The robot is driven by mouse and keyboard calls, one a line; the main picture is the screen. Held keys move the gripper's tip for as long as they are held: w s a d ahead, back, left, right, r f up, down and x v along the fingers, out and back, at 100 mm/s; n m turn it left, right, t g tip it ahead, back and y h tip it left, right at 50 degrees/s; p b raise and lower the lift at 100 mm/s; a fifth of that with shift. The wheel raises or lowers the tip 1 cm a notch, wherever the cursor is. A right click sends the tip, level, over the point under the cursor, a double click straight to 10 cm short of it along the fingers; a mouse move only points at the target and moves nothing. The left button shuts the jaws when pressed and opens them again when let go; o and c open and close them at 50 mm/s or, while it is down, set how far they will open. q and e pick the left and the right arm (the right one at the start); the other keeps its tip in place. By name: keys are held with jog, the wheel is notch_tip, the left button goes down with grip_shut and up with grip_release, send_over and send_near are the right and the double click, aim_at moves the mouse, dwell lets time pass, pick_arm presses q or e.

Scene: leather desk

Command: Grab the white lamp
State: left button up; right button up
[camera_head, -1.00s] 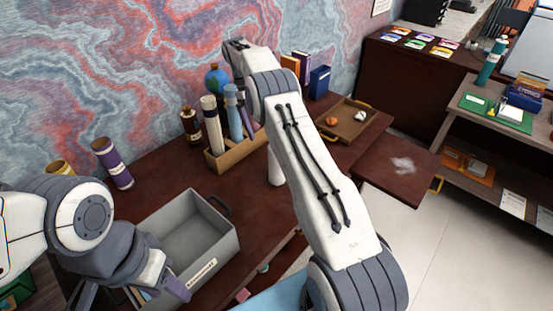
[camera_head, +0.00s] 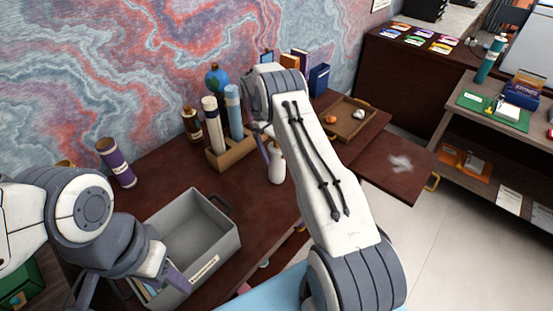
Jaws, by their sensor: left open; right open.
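I see no clearly recognizable lamp. A white, bottle-shaped object (camera_head: 277,167) with a narrow top stands upright on the dark red desk (camera_head: 170,165), right of the wooden holder; whether it is the lamp I cannot tell. My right gripper (camera_head: 267,148) is open, pointing down at the top of this white object. One finger shows just left of its neck; the other is hidden, and I cannot tell whether they touch it. My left gripper (camera_head: 132,290) is open at the lower left, over the near left part of the grey bin (camera_head: 228,246).
A wooden holder (camera_head: 232,158) with tall tubes stands left of the white object, with a brown bottle (camera_head: 192,125) and globe (camera_head: 216,79) behind. A purple tube (camera_head: 117,163) stands further left. A wooden tray (camera_head: 348,122) and books (camera_head: 319,79) are at the right.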

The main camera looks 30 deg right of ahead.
jog(key=shift+s+d+f, duration=0.1)
jog(key=shift+s+f, duration=0.15)
jog(key=shift+f, duration=0.4)
grip_shut()
jog(key=shift+r, duration=0.1)
